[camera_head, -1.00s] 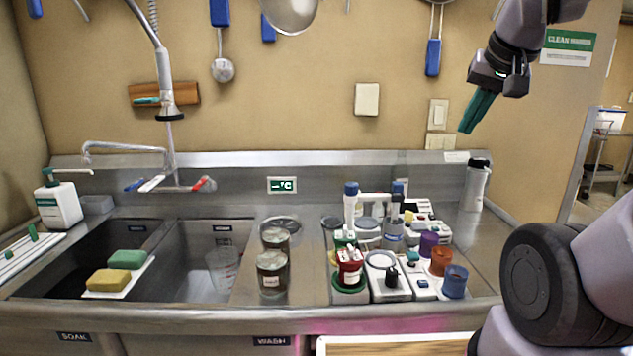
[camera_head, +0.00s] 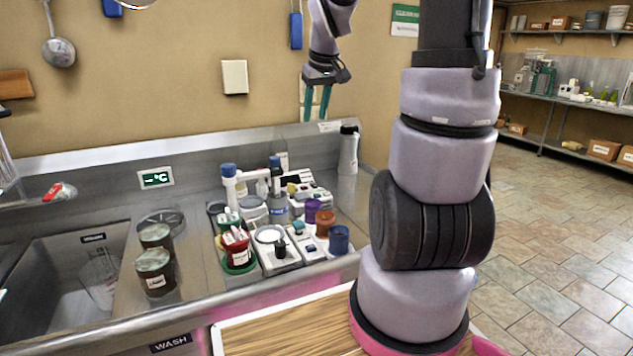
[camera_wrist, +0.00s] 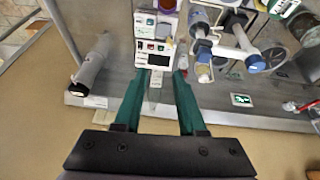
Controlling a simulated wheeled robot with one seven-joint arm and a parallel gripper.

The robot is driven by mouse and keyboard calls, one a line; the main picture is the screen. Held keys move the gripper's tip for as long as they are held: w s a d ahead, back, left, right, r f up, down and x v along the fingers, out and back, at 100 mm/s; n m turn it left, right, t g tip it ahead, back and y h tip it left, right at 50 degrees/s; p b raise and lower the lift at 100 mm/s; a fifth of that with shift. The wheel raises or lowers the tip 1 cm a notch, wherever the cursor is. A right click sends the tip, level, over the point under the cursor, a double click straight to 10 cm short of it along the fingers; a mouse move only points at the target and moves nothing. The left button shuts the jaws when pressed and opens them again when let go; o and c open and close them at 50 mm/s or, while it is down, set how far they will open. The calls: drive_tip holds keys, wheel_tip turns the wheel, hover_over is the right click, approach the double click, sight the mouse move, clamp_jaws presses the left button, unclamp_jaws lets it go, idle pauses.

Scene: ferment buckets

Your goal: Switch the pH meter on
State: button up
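Several small white bench devices crowd the right end of the steel counter. One at the back, with a dark display and coloured buttons, looks like the pH meter (camera_head: 300,184); its label is too small to read. My gripper (camera_head: 315,117) hangs above and behind the devices near the wall, teal fingers pointing down. In the wrist view my gripper (camera_wrist: 160,76) is open and empty, touching nothing.
A grey flask (camera_head: 348,150) stands right of the devices. Two blue-capped upright pieces (camera_head: 229,185) (camera_head: 276,177) rise among them. Coloured cups (camera_head: 339,239) line the front right, and two lidded jars (camera_head: 155,272) stand left. A wall switch plate (camera_head: 235,77) is behind.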

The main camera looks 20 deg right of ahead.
sight(315, 186)
drive_tip(key=w+d+f+n+y, duration=0.1)
drive_tip(key=w+d+f, duration=0.25)
drive_tip(key=f, duration=0.25)
drive_tip(key=w+d+f+n, duration=0.2)
drive_tip(key=w+d+f, duration=0.1)
drive_tip(key=w+f, duration=0.25)
drive_tip(key=w+d+f+n+y, duration=0.1)
drive_tip(key=w+d+f, duration=0.25)
drive_tip(key=f, duration=0.25)
drive_tip(key=shift+g, duration=0.3)
drive_tip(key=x, duration=1.1)
drive_tip(key=shift+w+a+f, duration=0.15)
drive_tip(key=shift+w+a, duration=0.05)
drive_tip(key=shift+w, duration=0.3)
